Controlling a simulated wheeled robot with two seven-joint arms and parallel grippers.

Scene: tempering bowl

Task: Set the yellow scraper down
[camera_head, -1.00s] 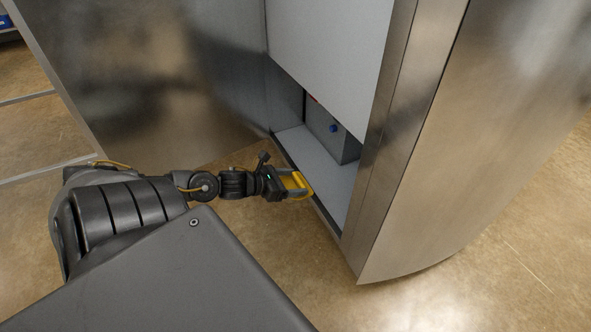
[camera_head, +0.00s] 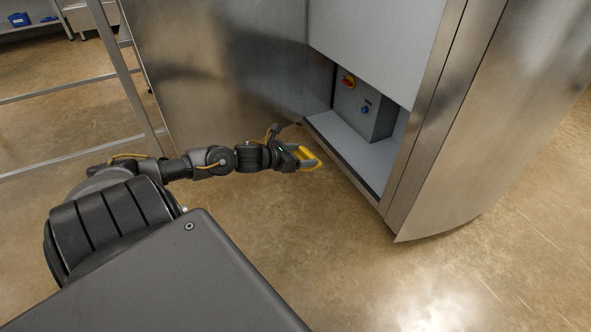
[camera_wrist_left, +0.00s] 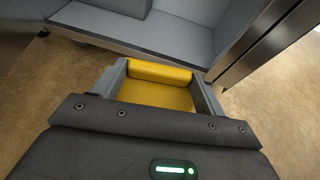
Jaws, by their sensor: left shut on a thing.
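The yellow scraper (camera_head: 310,158) is held in my left gripper (camera_head: 304,158), out in front of the metal cabinet's open bay. In the left wrist view the yellow scraper (camera_wrist_left: 157,88) sits between the two grey fingers of my left gripper (camera_wrist_left: 163,84), which are shut on it. It is held in the air, clear of the grey bay floor. Its far end shows a rounded yellow edge; the part nearest the palm is hidden. My right gripper is not in view.
The cabinet bay has a grey floor (camera_head: 350,150) with free room, and a box with a red-yellow switch (camera_head: 349,82) and a blue knob (camera_head: 365,110). An open steel door (camera_head: 220,70) stands left. A metal rack (camera_head: 70,93) is further left.

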